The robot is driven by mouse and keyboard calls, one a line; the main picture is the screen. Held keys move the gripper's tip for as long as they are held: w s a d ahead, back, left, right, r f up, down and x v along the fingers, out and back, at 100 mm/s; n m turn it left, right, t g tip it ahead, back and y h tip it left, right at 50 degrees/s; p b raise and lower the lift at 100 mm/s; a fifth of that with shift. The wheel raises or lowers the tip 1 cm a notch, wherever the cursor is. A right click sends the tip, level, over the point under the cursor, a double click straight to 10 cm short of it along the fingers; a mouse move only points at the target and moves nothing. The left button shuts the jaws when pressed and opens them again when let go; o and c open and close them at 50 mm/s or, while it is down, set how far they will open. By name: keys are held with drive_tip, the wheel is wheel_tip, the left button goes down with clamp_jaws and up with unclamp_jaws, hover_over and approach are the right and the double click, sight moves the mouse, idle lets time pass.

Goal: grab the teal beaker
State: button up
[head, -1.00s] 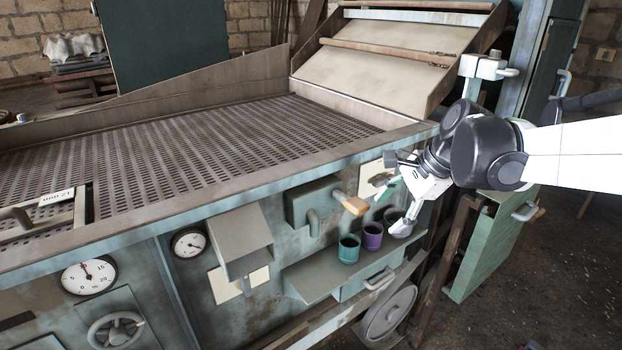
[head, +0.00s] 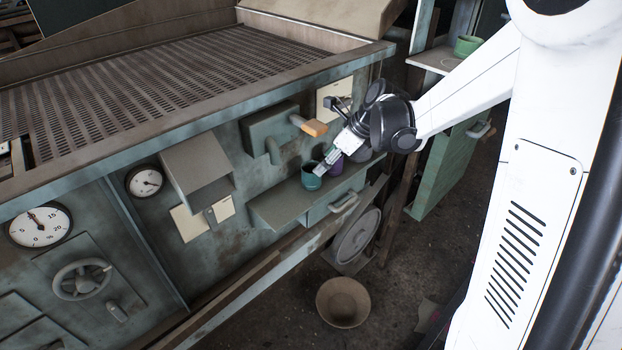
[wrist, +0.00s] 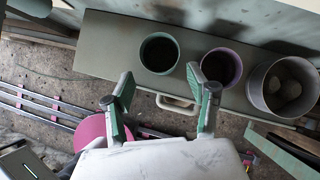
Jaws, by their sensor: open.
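The teal beaker (head: 310,178) stands upright on a narrow shelf on the front of the machine, and is the left one of three vessels. In the wrist view the teal beaker (wrist: 159,70) shows its open mouth just beyond my fingertips and roughly between them. My gripper (head: 327,166) is at the beaker's right side in the head view, pointing down-left. In the wrist view my gripper (wrist: 160,80) is open, with nothing between its green-padded fingers. Whether a finger touches the beaker cannot be told.
A purple beaker (head: 336,165) stands close right of the teal one. A grey pot (wrist: 255,88) holding round pieces is further right. A drawer handle (head: 344,203) juts out below the shelf (head: 270,212). An orange-tipped lever (head: 313,127) sticks out above. A brown bowl (head: 342,302) is on the floor.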

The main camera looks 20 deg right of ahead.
sight(312, 174)
drive_tip(key=shift+b+x, duration=0.65)
drive_tip(key=shift+x, duration=3.3)
drive_tip(key=shift+w+r, duration=0.15)
drive_tip(key=c, duration=0.8)
